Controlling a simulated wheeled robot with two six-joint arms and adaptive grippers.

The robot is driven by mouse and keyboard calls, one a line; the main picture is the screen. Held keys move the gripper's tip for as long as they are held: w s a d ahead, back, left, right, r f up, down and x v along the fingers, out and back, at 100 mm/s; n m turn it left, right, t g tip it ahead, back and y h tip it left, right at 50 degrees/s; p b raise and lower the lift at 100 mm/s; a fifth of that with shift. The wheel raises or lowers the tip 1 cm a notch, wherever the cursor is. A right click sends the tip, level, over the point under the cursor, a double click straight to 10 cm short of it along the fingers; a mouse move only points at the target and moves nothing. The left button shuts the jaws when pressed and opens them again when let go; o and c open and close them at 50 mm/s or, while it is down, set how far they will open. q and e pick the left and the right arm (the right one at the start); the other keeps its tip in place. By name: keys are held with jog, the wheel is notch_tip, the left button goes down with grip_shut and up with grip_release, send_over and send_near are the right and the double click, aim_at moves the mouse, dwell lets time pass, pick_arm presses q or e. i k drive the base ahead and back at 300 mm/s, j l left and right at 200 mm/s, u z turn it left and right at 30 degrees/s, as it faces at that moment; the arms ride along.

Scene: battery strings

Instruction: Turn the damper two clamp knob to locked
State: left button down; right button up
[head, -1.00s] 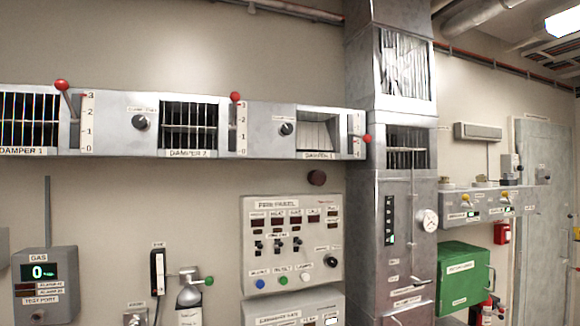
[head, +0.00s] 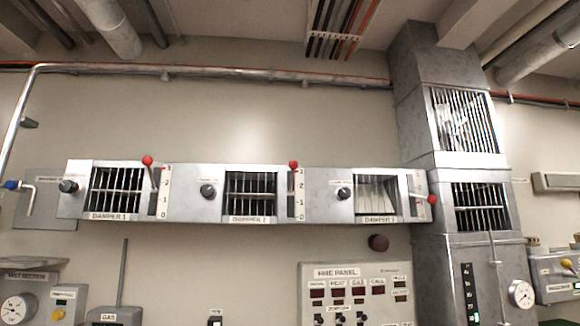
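The damper two unit (head: 249,219) is the middle section of a long grey duct on the wall. Its clamp knob (head: 207,191) is a round dark knob left of the grille, under a small label too small to read. The knob's pointing direction cannot be made out. The damper two lever (head: 293,165) has a red ball near the top of its 0-to-3 scale. Neither of my grippers is in view.
Similar dark knobs stand by damper one (head: 68,186) and the right-hand damper (head: 343,193). The right-hand damper's red ball (head: 432,199) sits low. A vertical duct (head: 432,144) rises at right. The fire panel (head: 338,272) is below.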

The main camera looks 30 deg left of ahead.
aim_at(208, 191)
jog(key=u, duration=1.5)
